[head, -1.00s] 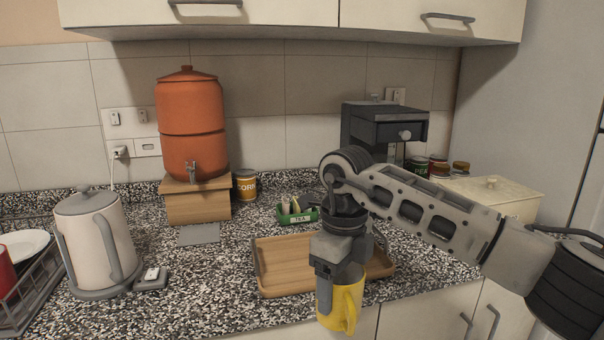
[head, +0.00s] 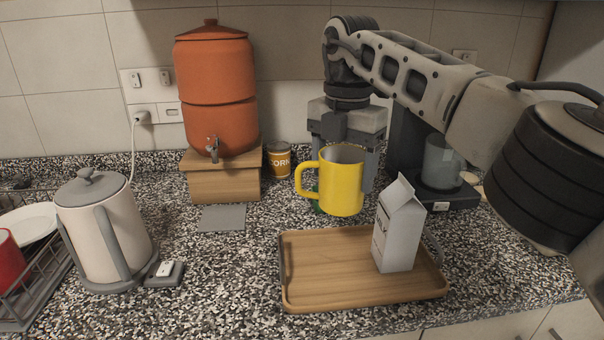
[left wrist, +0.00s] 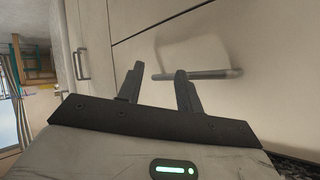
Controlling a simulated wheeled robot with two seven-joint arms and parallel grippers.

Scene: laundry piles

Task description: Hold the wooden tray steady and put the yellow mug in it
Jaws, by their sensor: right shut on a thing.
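The yellow mug (head: 340,186) is held in the air, roughly upright, its handle to the left. My right gripper (head: 343,150) is shut on the mug from above, with its fingers partly hidden behind it. The wooden tray (head: 325,290) lies on the counter below and in front of the mug. A milk carton (head: 398,228) stands upright in the right part of the tray. The tray's left part is bare. My left gripper (left wrist: 157,88) shows only in the left wrist view, fingers apart and empty, before a cabinet door; it is not on the tray.
A coffee machine (head: 440,185) stands behind right of the tray. An orange water dispenser (head: 216,95) on a wooden stand and a corn can (head: 279,160) are behind left. A kettle (head: 103,230) and a dish rack (head: 38,285) are at left.

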